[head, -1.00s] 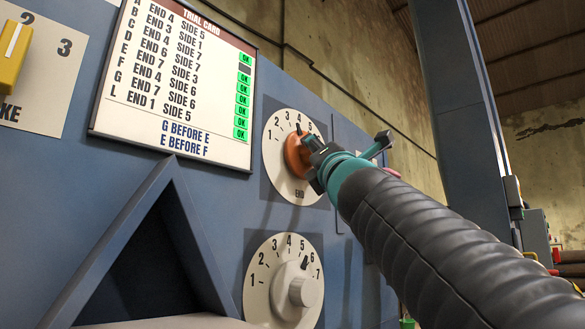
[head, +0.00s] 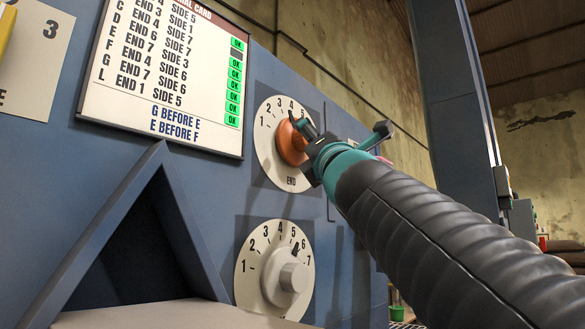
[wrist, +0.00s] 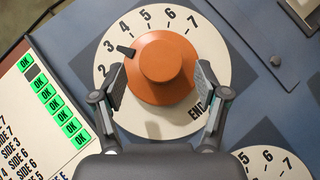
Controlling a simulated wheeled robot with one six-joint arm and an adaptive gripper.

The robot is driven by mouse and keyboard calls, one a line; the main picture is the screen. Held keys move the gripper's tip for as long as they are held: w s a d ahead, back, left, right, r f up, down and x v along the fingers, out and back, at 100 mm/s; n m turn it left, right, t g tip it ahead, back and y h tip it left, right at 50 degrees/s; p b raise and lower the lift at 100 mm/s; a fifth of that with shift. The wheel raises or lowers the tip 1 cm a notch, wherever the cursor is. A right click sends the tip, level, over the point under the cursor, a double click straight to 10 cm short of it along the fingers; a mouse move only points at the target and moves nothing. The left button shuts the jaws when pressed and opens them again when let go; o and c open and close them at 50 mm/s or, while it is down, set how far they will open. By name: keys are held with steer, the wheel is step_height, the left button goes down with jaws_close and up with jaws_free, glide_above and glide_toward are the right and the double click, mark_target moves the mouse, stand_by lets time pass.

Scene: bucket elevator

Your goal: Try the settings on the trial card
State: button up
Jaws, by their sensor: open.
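The trial card (head: 150,90) hangs on the blue panel; it also shows in the wrist view (wrist: 22,120). Its row reading END 3 SIDE 1 has a dark mark; the other marks are green OK. The orange END dial (wrist: 160,60) has its black pointer at 3. It also shows in the head view (head: 290,145). My gripper (wrist: 160,79) is open, its fingers on either side of the orange knob; contact is unclear. It also shows in the head view (head: 308,143). The lower dial (head: 290,278) has a pale knob, pointer around 5 to 6.
A dark triangular recess (head: 140,250) with a raised frame lies left of the lower dial. A pale plate with a yellow handle (head: 7,25) is cut off at the upper left. A blue post (head: 450,90) stands on the right. A green bucket (head: 396,310) stands low behind.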

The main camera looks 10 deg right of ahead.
steer(key=v, duration=0.9)
steer(key=shift+s+f, duration=0.2)
steer(key=shift+s, duration=0.2)
